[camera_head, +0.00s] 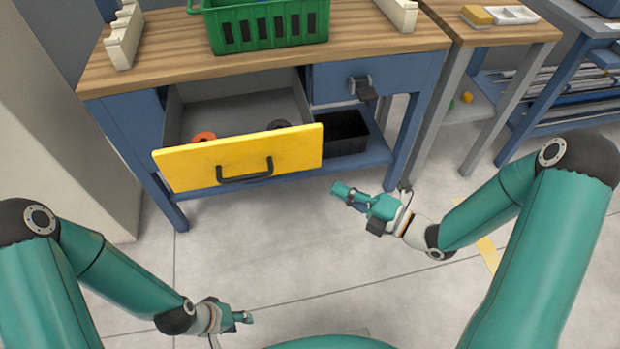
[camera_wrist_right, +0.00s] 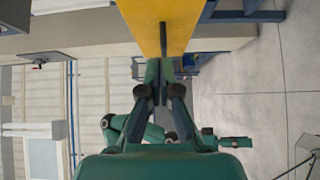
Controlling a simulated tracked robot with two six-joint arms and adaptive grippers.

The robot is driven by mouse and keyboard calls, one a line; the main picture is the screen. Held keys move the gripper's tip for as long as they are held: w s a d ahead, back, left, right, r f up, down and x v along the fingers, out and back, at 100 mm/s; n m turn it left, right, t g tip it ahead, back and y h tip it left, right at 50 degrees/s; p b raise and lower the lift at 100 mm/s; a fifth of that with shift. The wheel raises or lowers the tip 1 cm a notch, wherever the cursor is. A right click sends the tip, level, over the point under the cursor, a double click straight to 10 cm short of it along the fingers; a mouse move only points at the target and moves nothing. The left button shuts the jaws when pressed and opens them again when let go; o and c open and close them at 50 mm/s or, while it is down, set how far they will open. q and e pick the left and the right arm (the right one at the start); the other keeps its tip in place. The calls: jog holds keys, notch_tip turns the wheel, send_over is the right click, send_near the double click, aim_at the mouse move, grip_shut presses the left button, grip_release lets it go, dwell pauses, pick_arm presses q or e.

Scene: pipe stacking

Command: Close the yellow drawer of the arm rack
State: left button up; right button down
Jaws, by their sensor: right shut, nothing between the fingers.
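The yellow drawer (camera_head: 240,157) is pulled out of the blue workbench, with its front panel well forward and its dark handle (camera_head: 245,171) facing me. An orange ring (camera_head: 203,136) and a dark round item (camera_head: 279,124) lie inside it. My right gripper (camera_head: 338,189) is shut and empty, to the right of the drawer front and apart from it in the head view. In the right wrist view its fingers (camera_wrist_right: 158,72) point toward the yellow panel (camera_wrist_right: 155,28); the gap cannot be judged there. My left gripper (camera_head: 246,317) is low in front, away from the drawer; its jaw opening is unclear.
A green crate (camera_head: 265,25) stands on the wooden benchtop (camera_head: 180,45). A black bin (camera_head: 345,132) sits on the lower shelf right of the drawer. A closed blue drawer (camera_head: 330,83) is above it. The floor (camera_head: 290,235) before the bench is clear.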

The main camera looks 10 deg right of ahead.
jog(key=p, duration=0.1)
send_near(288, 153)
jog(key=x, duration=0.5)
jog(key=shift+a, duration=0.5)
jog(key=shift+w, duration=0.4)
